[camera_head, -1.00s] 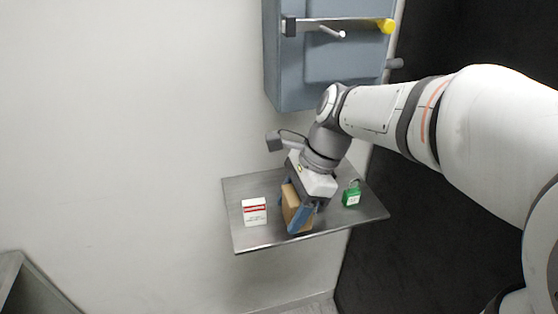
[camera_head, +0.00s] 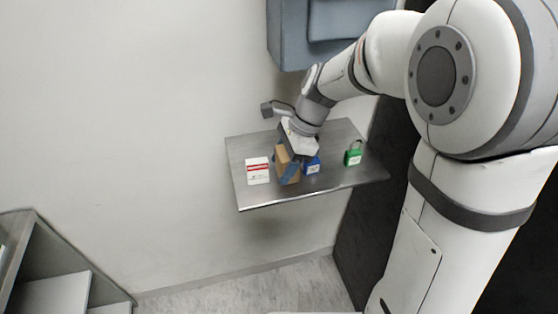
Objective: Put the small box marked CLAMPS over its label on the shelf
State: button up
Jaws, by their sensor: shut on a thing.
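My gripper (camera_head: 289,172) is shut on a brown cardboard box (camera_head: 287,166) at the metal wall table (camera_head: 262,199). The fingers cover part of the box, and no marking on it can be read. I cannot tell whether the box touches the table top. A grey shelf unit (camera_head: 18,243) stands at the lower left, only partly in view. No label on it can be read.
A white box with a red band (camera_head: 258,171) stands left of my gripper. A blue padlock (camera_head: 312,166) and a green padlock (camera_head: 353,154) are to its right. A blue-grey cabinet (camera_head: 290,45) hangs above. Floor (camera_head: 250,290) shows below.

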jog(key=shift+f, duration=0.2)
jog(key=o, duration=1.1)
jog(key=shift+r, duration=0.1)
